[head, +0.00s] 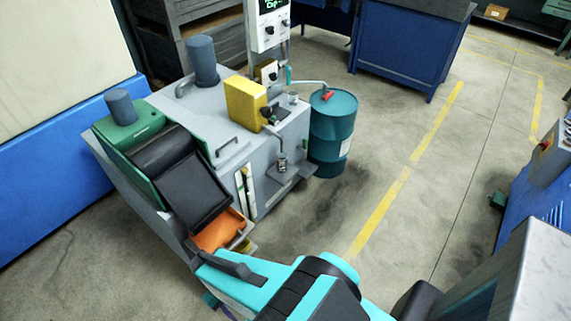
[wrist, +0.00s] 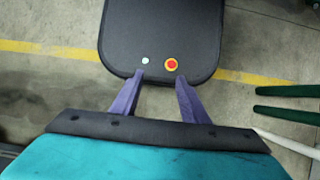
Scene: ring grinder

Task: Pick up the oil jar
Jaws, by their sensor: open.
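A small jar, which looks like the oil jar (head: 282,162), stands upright on a small ledge (head: 290,180) at the front of the grey machine, below a spout. It is small in the head view, and its contents are hard to make out. The wrist view does not show it. My gripper (wrist: 160,82) is open and empty in the wrist view, its two purple fingers apart, above a dark rounded panel with a red button that appears to be my own base.
The grey machine (head: 207,112) has a yellow box (head: 244,101), a dark chute and an orange tray (head: 219,231). A teal drum (head: 332,135) stands right of the jar. A blue cabinet (head: 408,50) is behind. Open floor (head: 330,215) lies before the ledge. Green rods (wrist: 290,90) show at right.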

